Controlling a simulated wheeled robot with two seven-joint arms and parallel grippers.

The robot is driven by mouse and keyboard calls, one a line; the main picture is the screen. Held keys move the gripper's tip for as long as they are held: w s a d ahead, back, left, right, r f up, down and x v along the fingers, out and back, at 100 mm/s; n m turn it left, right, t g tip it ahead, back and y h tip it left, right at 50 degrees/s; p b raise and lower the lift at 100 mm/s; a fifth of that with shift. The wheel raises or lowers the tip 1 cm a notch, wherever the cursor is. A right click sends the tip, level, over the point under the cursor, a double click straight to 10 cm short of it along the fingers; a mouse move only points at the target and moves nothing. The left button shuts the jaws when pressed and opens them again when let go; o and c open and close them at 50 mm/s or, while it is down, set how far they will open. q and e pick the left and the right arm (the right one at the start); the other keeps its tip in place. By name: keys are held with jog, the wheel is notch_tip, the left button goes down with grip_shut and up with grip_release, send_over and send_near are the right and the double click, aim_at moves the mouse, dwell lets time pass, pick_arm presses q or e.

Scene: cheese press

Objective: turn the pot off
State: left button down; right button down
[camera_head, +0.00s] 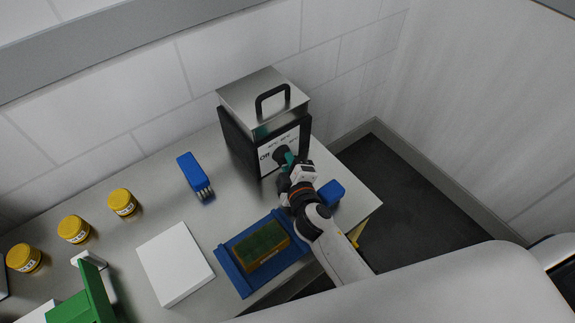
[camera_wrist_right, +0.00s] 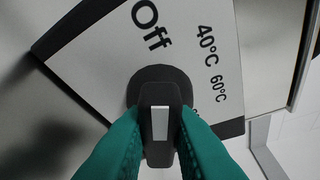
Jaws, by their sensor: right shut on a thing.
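The pot is a steel box (camera_head: 262,92) with a lidded top and a black handle, standing at the back right of the table. Its white front panel (camera_wrist_right: 190,45) reads "Off", "40°C" and "60°C". The black dial knob (camera_wrist_right: 160,122) has a white mark; its grip stands upright in the right wrist view, with "Off" above and slightly left. My right gripper (camera_head: 286,160) is at the panel. Its teal fingers (camera_wrist_right: 160,140) are shut on the knob from both sides. Part of the dial's scale is hidden behind them. My left gripper is not in view.
A blue brush-like thing (camera_head: 194,175), a blue object (camera_head: 330,193), a white slab (camera_head: 175,264), yellow jars (camera_head: 122,202) and a green object (camera_head: 85,302) share the table. Walls stand behind.

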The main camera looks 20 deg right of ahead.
jog(key=shift+n+b, duration=0.3)
jog(key=shift+b, duration=0.05)
dwell(0.3)
jog(key=c, duration=1.4)
grip_release()
jog(key=shift+o, duration=0.2)
jog(key=s, duration=0.3)
jog(key=s+r+b, duration=0.1)
jog(key=s, duration=0.7)
jog(key=shift+a+r+b, duration=0.15)
jog(key=shift+b, duration=0.25)
jog(key=shift+s+r, duration=0.2)
jog(key=shift+s, duration=0.25)
